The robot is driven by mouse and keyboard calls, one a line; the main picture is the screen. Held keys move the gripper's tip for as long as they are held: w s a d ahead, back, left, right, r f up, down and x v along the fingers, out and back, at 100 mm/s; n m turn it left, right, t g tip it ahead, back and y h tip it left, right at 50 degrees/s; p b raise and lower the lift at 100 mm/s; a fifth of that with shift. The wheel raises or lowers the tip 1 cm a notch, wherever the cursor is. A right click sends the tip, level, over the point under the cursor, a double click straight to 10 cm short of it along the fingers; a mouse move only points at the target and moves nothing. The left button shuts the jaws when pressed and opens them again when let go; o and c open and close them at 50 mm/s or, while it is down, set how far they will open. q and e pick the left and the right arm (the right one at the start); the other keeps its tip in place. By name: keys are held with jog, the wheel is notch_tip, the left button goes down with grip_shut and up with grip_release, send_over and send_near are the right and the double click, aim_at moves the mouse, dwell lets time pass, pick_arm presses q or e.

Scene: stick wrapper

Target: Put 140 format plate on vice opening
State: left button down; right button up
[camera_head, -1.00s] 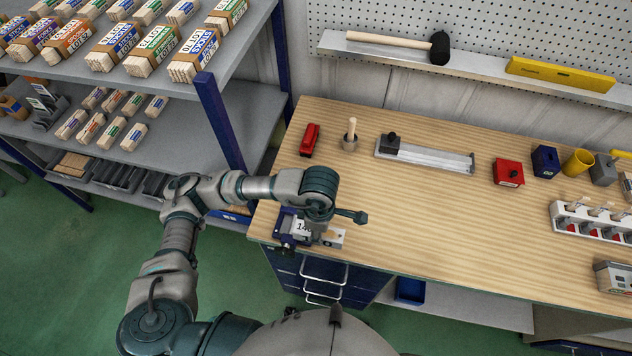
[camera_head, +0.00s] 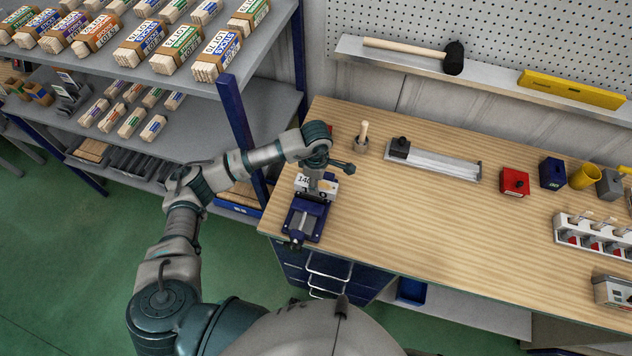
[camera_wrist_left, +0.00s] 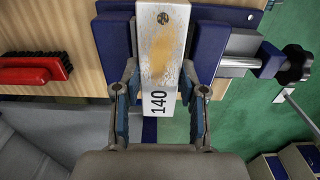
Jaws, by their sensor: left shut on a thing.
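The 140 format plate (camera_head: 328,189) is a pale metal block with a worn, brownish top. Its printed number 140 also shows in the left wrist view (camera_wrist_left: 160,70). My left gripper (camera_head: 314,186) is shut on its sides. The blue vice (camera_head: 308,214) sits at the bench's left front corner. In the head view the plate is at the vice's far end; in the left wrist view it lines up between the blue jaws (camera_wrist_left: 208,48). I cannot tell whether it touches them. My right gripper is not in view.
A red brush (camera_wrist_left: 32,69) lies beside the vice. A cup with a wooden stick (camera_head: 362,140) and a long metal fixture (camera_head: 440,163) stand farther back on the bench (camera_head: 430,230). A stocked shelf (camera_head: 190,130) is at left. The bench middle is clear.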

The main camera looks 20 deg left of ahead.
pick_arm(q)
jog(key=shift+f, duration=0.55)
jog(key=shift+a+f, duration=0.35)
jog(key=shift+a, duration=0.35)
jog(key=c, duration=0.7)
grip_release()
jog(key=shift+a, duration=0.2)
jog(key=shift+o, duration=0.2)
jog(key=shift+d, duration=0.4)
jog(key=shift+d+r, duration=0.15)
jog(key=shift+r, duration=0.2)
notch_tip(320, 180, up, 5)
jog(key=shift+w+d+f+b, duration=0.1)
jog(key=shift+b, duration=0.5)
notch_tip(320, 180, up, 7)
jog(key=b, duration=0.1)
jog(key=shift+f, duration=0.2)
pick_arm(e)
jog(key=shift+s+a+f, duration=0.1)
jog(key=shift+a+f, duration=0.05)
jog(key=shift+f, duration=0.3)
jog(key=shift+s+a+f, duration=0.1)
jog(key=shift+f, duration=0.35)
